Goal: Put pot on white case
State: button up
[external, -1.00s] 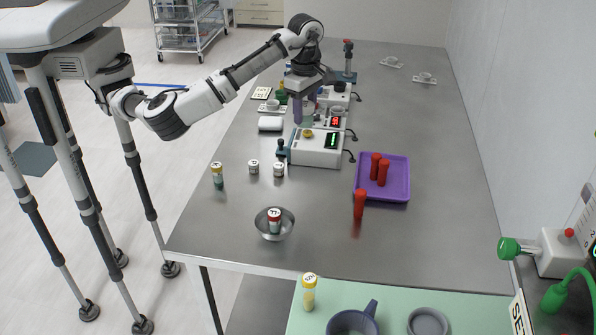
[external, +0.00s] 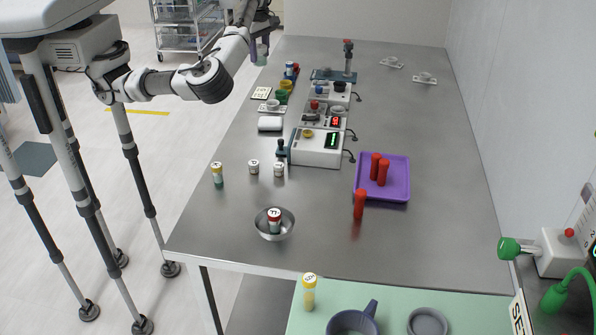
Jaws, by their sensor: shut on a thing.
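My gripper (external: 261,52) is at the top of the external view, off the table's far left edge, with its purple fingers pointing down. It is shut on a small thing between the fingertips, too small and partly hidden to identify. White cases with displays and knobs stand in a row: a near one (external: 316,153), a middle one (external: 322,121) and a far one (external: 329,100). Small pot-like pieces sit on them: yellow (external: 308,133), grey (external: 337,110) and dark (external: 340,86). A green pot (external: 281,97) and a yellow pot (external: 286,85) stand left of the far case.
A white rounded block (external: 270,124) lies left of the cases. A purple tray (external: 396,193) with red cylinders is at the right. A metal bowl (external: 262,229) holding a vial, and several small jars, stand nearer. A stand (external: 347,62) is at the back. The table's middle right is clear.

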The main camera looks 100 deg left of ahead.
jog(key=f+p, duration=0.1)
jog(key=f, duration=1.2)
jog(key=f+p, duration=0.1)
jog(key=f, duration=0.6)
jog(key=shift+s+a+p, duration=0.2)
jog(key=shift+s+p, duration=0.1)
jog(key=shift+p, duration=0.05)
jog(key=shift+f, duration=0.1)
jog(key=o, duration=1)
notch_tip(320, 180, up, 12)
jog(key=shift+r+b, duration=0.15)
jog(key=shift+b, duration=0.65)
